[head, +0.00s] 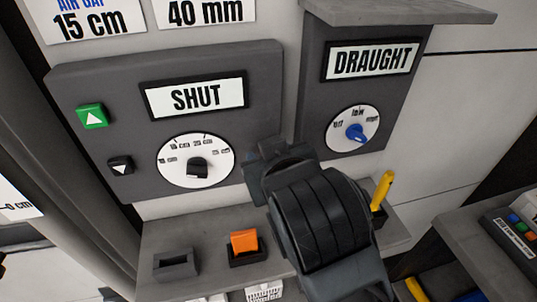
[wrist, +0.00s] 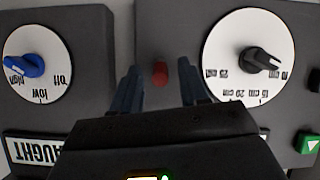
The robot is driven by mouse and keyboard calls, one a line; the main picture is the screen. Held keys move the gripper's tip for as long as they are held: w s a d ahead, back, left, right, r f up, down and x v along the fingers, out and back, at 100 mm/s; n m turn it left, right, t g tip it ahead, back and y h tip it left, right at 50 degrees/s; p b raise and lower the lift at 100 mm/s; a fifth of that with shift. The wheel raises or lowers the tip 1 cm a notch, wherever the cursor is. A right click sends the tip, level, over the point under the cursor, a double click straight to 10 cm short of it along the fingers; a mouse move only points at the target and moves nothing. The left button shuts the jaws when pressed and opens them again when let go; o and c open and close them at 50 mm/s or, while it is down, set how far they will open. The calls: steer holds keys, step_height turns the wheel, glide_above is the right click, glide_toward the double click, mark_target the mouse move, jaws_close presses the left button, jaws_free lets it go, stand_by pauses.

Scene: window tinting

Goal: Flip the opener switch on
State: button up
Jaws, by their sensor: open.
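The grey opener panel (head: 75,140) carries a display reading SHUT (head: 197,96), a green up-arrow button (head: 92,116), a black down-arrow button (head: 120,165) and a white dial (head: 180,172) with a black knob (head: 197,168). In the wrist view a small red switch-like piece (wrist: 160,72) stands on the grey panel between my fingers. In the head view my gripper hides it. My gripper (head: 266,155) is open at the panel's right side, its fingers either side of the red piece in the wrist view (wrist: 163,88). Whether they touch it I cannot tell.
To the right is the DRAUGHT panel (head: 309,125) with a blue knob (head: 355,133). Below, a grey ledge (head: 210,240) bears an orange rocker (head: 244,241), a dark block (head: 176,264) and a yellow-handled thing (head: 383,188). My arm blocks part of the ledge.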

steer(key=v, duration=0.7)
steer(key=shift+s+r+b, duration=0.15)
steer(key=shift+s+b, duration=0.15)
steer(key=shift+b, duration=0.15)
steer(key=s+d+f+m+t, duration=0.1)
steer(key=s+d+f+m, duration=0.1)
steer(key=s+d+f, duration=1.1)
steer(key=s+d+m+t+h, duration=0.1)
steer(key=s+d, duration=0.3)
steer(key=s, duration=0.4)
steer(key=s+d+m+t+h, duration=0.1)
steer(key=s+d, duration=0.3)
steer(key=s, duration=0.5)
steer(key=shift+s+r+m+h+b, duration=0.35)
steer(key=shift+m+h, duration=0.25)
steer(key=shift+m, duration=0.1)
steer(key=shift+d, duration=0.15)
